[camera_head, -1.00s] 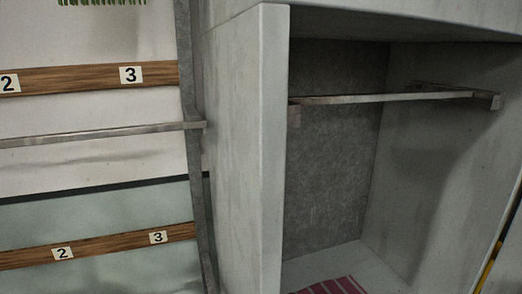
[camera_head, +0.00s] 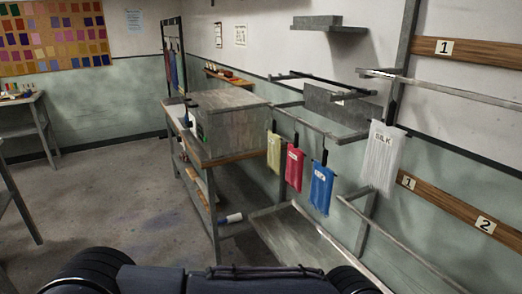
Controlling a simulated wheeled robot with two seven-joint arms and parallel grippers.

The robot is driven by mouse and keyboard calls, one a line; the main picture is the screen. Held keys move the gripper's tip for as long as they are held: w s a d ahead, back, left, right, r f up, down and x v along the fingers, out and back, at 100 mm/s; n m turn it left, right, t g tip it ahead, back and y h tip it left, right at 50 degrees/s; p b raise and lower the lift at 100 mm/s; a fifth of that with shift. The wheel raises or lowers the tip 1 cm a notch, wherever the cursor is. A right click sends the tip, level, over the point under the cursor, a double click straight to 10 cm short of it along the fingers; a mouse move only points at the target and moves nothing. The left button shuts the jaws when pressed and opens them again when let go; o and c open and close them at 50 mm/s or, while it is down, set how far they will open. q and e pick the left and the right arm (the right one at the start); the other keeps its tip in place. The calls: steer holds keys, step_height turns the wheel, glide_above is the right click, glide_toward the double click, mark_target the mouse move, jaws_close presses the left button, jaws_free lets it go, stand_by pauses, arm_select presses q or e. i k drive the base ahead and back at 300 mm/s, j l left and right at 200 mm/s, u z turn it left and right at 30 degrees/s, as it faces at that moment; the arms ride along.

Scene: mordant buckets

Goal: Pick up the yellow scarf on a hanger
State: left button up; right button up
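A pale yellow scarf (camera_head: 274,153) hangs from a rail on the right side of the room, at the far end of a row. A red scarf (camera_head: 294,168) and a blue scarf (camera_head: 321,188) hang beside it, nearer to me. The yellow one is partly close against the grey box's end and looks narrow from here. Neither of my grippers is in view; only dark parts of my own body show along the bottom edge.
A white scarf marked SILK (camera_head: 381,160) hangs on a nearer rack. A grey box (camera_head: 225,125) stands on a bench (camera_head: 205,185) left of the scarves. A grey trough (camera_head: 305,245) lies below them. Open floor (camera_head: 100,215) is at the left; another table (camera_head: 38,122) stands beyond.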

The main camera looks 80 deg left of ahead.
mark_target(274, 141)
steer(key=u, duration=2.6)
steer(key=z, duration=3.45)
steer(key=j+u, duration=0.15)
steer(key=u, duration=0.85)
steer(key=j+u, duration=0.3)
steer(key=i+j+u, duration=0.25)
steer(key=j, duration=0.2)
steer(key=j+u, duration=0.3)
steer(key=i+j+u, duration=0.25)
steer(key=i+j, duration=0.25)
steer(key=j, duration=0.2)
steer(key=i+j, duration=0.3)
steer(key=j, duration=0.15)
steer(key=i+j+u, duration=0.1)
steer(key=i+j, duration=0.15)
steer(key=j, duration=0.2)
